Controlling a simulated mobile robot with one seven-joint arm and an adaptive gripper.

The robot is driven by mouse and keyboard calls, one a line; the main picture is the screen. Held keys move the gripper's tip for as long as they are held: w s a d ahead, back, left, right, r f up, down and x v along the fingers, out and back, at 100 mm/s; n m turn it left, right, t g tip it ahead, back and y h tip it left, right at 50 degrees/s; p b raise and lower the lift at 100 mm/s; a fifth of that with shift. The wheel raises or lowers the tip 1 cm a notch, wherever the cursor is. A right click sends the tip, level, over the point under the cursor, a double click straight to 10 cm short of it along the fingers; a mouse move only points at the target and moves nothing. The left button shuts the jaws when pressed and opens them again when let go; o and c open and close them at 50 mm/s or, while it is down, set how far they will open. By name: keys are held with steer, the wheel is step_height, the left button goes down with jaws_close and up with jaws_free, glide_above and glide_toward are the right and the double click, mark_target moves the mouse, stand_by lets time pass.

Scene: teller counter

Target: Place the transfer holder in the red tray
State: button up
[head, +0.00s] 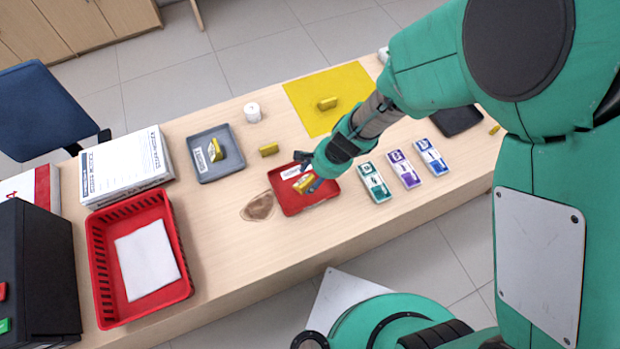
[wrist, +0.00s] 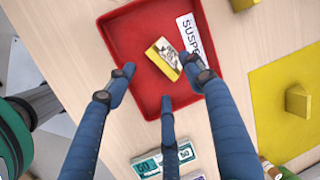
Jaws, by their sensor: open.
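The red tray (head: 319,205) lies on the counter and fills the top middle of the wrist view (wrist: 130,40). A yellow holder (head: 302,185) with a printed face lies inside it, tilted, and shows clearly in the wrist view (wrist: 158,62). I take this as the transfer holder. A white label reading "SUSPE..." (wrist: 190,34) is beside it in the tray. My gripper (head: 308,172) is over the tray with its fingers spread around the holder, also in the wrist view (wrist: 165,80). A gap shows between fingers and holder; contact is not visible.
A grey tray (head: 231,172) holds another yellow holder (head: 215,150). Yellow blocks stand on the counter (head: 269,150) and on the yellow mat (head: 300,95). Several banknote bundles (head: 403,169) lie right of the red tray. A red basket (head: 183,289) is at left.

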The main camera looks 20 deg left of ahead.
steer(key=p+v, duration=0.2)
steer(key=v, duration=0.5)
steer(key=shift+r, duration=0.2)
stand_by(0.6)
steer(key=w+d+r+n+t, duration=0.1)
steer(key=d+r+n, duration=0.1)
steer(key=d+r, duration=0.7)
steer(key=w+d+r+n+t, duration=0.15)
steer(key=d+r, duration=0.35)
steer(key=r, duration=0.8)
steer(key=s+d+r+t+h, duration=0.1)
steer(key=s+d+r, duration=0.2)
steer(key=d, duration=0.3)
steer(key=s+d+r+n+t+h, duration=0.1)
steer(key=s+d+r, duration=0.3)
steer(key=d+r, duration=0.2)
steer(key=s+d+r+t+h, duration=0.1)
steer(key=s+d+r, duration=0.2)
steer(key=d+r, duration=0.2)
steer(key=d, duration=0.3)
steer(key=shift+s+d+h, duration=0.15)
steer(key=shift+s+h, duration=0.25)
